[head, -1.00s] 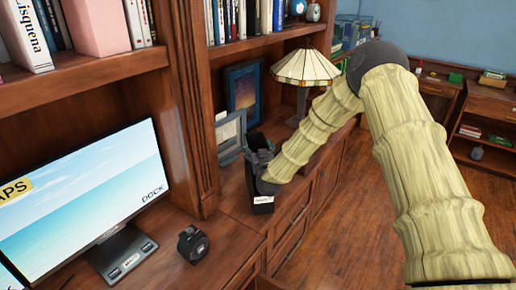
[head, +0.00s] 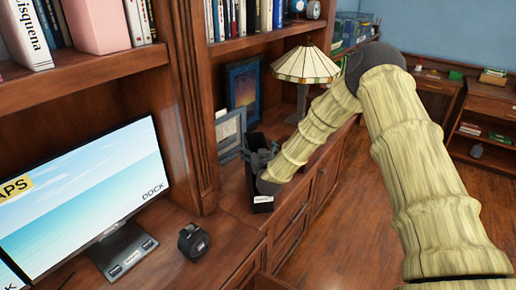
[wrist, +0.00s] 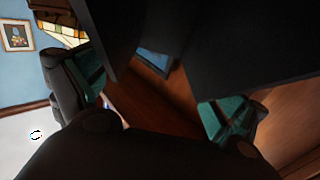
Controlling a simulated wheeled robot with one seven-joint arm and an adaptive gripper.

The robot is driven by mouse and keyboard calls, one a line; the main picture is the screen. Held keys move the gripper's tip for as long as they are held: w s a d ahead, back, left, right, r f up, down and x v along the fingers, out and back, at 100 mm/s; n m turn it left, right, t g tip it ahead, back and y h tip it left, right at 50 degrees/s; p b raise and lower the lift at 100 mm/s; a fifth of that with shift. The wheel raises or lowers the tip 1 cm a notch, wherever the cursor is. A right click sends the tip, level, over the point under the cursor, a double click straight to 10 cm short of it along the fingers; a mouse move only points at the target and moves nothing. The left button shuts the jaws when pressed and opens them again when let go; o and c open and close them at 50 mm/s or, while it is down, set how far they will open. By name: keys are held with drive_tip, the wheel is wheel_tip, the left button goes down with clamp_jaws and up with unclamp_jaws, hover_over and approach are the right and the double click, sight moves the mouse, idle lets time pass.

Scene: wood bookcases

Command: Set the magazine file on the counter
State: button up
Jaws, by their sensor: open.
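The magazine file (head: 263,204) is a narrow black open-topped box with a white label low on its front. It stands upright on the wooden counter (head: 222,232), right of the bookcase post. My gripper (head: 262,160) is at the top of the file and hides part of it. In the wrist view my gripper (wrist: 158,94) is open, with its two teal-padded fingers apart. Dark panels, seemingly the file's walls (wrist: 245,40), fill the upper part of that view. Whether a finger touches the file is hidden.
A stained-glass lamp (head: 305,68) and picture frames (head: 230,133) stand behind the file. A monitor (head: 85,205) and a small black device (head: 193,242) stand to the left. The counter between device and file is clear.

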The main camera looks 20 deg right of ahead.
drive_tip(key=shift+r, duration=0.1)
drive_tip(key=s+a+b, duration=0.1)
drive_tip(key=s+b, duration=0.3)
drive_tip(key=s, duration=0.8)
drive_tip(key=shift+a, duration=0.2)
